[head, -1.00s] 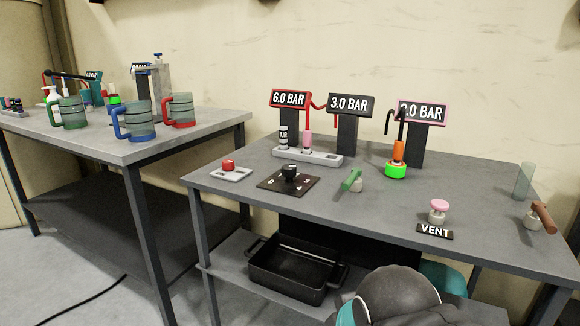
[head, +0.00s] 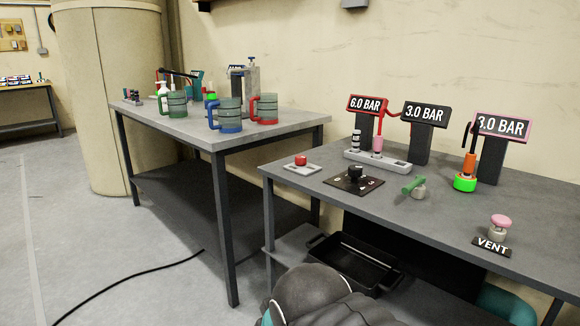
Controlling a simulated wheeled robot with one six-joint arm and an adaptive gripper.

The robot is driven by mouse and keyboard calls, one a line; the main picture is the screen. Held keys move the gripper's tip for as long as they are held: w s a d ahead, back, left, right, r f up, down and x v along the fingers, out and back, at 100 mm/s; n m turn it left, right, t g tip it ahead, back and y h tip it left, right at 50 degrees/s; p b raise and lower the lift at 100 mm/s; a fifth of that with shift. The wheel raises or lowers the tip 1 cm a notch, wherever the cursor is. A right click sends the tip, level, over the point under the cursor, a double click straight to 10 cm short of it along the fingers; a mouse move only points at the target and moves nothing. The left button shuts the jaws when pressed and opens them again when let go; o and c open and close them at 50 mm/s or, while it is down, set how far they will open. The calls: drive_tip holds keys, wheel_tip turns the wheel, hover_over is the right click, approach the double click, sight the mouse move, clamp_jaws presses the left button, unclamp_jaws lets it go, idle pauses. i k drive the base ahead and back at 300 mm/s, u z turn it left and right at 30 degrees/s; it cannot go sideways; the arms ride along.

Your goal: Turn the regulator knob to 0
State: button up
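The regulator knob (head: 355,172) is a small black knob on a dark square plate (head: 343,184) with white marks. A 0 and a 3 can be made out on the plate. It sits near the left front of the right-hand grey table. Which mark the knob points at is too small to tell. My gripper is not in view; only grey and teal parts of my arm show at the bottom. Nothing visible touches the knob.
A red button (head: 301,160) on a pale base stands left of the plate. A green-handled valve (head: 414,186) is to its right, a pink VENT knob (head: 500,222) further right. Pressure signs (head: 425,115) stand behind. A black tray (head: 352,262) lies below.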

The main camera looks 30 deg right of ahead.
sight(355, 172)
drive_tip(key=u, duration=0.35)
drive_tip(key=k, duration=1.1)
drive_tip(key=z, duration=1.1)
drive_tip(key=i, duration=0.9)
drive_tip(key=u, duration=0.05)
